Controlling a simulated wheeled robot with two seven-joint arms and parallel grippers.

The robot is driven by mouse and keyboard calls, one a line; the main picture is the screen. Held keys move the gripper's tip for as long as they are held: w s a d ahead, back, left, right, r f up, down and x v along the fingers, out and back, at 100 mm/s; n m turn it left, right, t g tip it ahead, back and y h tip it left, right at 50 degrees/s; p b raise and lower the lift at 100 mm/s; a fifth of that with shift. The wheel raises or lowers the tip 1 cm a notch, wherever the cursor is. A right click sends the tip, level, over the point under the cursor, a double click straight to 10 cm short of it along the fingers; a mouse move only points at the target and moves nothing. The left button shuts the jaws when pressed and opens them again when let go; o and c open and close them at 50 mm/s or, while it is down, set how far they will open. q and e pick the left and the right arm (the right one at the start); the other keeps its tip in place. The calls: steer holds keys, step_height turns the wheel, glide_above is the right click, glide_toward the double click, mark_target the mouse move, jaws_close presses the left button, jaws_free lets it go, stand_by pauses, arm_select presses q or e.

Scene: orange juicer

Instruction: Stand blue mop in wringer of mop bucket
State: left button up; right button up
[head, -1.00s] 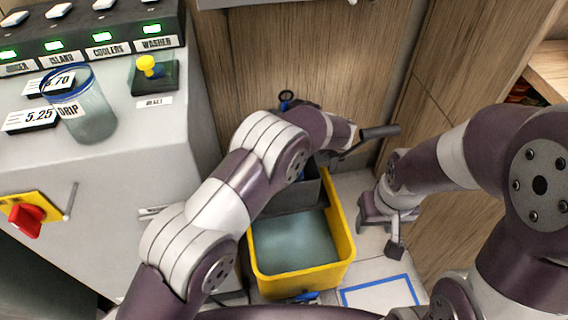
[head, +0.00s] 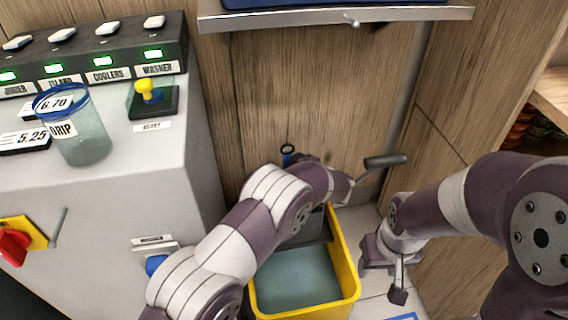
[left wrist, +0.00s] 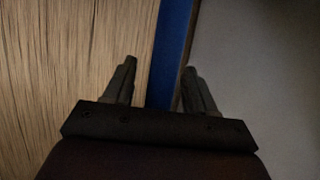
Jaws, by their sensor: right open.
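The yellow mop bucket (head: 348,268) stands on the floor in the head view, with greyish water in it. Its dark grey wringer (head: 318,232) is at the back, mostly hidden behind my left arm; a dark lever (head: 385,161) sticks out to the right. A dark-blue ring (head: 287,152), likely the mop's handle end, shows behind my left arm. In the left wrist view a blue strip (left wrist: 170,55), likely the mop handle, runs between the spread fingers of my left gripper (left wrist: 160,75). My right gripper (head: 385,270) is open and empty, right of the bucket.
A grey machine (head: 120,190) with a switch panel (head: 100,60) fills the left, with a blue-rimmed cup (head: 75,125) on top. A metal shelf (head: 335,16) juts out above. Wooden panels (head: 320,100) close the back and right.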

arm_select(q)
steer(key=shift+r, duration=0.15)
steer(key=p+v, duration=0.3)
steer(key=v, duration=0.4)
steer(key=shift+s+d, duration=0.15)
steer(key=shift+s, duration=0.05)
